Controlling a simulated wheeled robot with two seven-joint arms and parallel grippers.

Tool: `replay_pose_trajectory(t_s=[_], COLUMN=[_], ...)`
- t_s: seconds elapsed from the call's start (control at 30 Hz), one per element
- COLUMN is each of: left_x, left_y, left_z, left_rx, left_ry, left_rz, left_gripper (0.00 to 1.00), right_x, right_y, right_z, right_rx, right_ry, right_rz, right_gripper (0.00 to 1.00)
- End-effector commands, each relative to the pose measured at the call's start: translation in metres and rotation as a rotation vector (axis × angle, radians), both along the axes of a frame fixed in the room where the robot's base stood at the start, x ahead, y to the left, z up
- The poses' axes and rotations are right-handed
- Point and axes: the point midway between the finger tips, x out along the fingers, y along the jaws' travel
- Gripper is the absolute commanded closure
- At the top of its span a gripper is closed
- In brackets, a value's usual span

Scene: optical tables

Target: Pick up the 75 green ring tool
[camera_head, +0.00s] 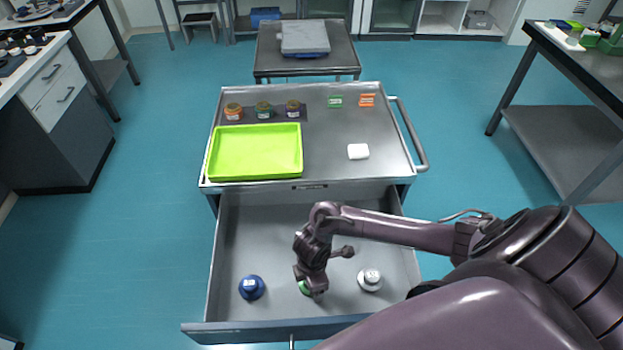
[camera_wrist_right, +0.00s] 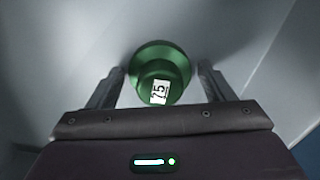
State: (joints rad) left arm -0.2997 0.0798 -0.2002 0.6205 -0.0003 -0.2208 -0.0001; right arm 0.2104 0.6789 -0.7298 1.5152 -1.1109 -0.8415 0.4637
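The green ring tool (camera_wrist_right: 160,62) with a white label reading 75 stands in the open drawer (camera_head: 240,215). In the head view most of the green ring tool (camera_head: 304,288) is hidden behind my right gripper (camera_head: 312,290), which is low over it. In the right wrist view my right gripper (camera_wrist_right: 162,82) is open, with one finger on each side of the green tool and visible gaps between. My left gripper is not in view.
In the drawer, a blue ring tool (camera_head: 252,287) stands to the left and a silver one (camera_head: 370,280) to the right.

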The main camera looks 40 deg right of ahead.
Motion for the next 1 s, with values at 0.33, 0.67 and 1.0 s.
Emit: replay_pose_trajectory(t_s=[0.33, 0.67, 1.0], left_x=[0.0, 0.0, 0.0], left_y=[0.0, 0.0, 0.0], left_z=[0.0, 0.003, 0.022], left_rx=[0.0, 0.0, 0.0], left_ry=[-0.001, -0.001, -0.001], left_rz=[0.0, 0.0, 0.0], left_gripper=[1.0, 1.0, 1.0], right_x=[0.0, 0.001, 0.003], right_y=[0.0, 0.0, 0.0], right_z=[0.001, 0.009, 0.078], right_rx=[0.0, 0.001, 0.001], right_ry=[-0.001, -0.001, -0.008], right_rz=[0.0, 0.0, 0.002], right_gripper=[0.64, 0.64, 0.64])
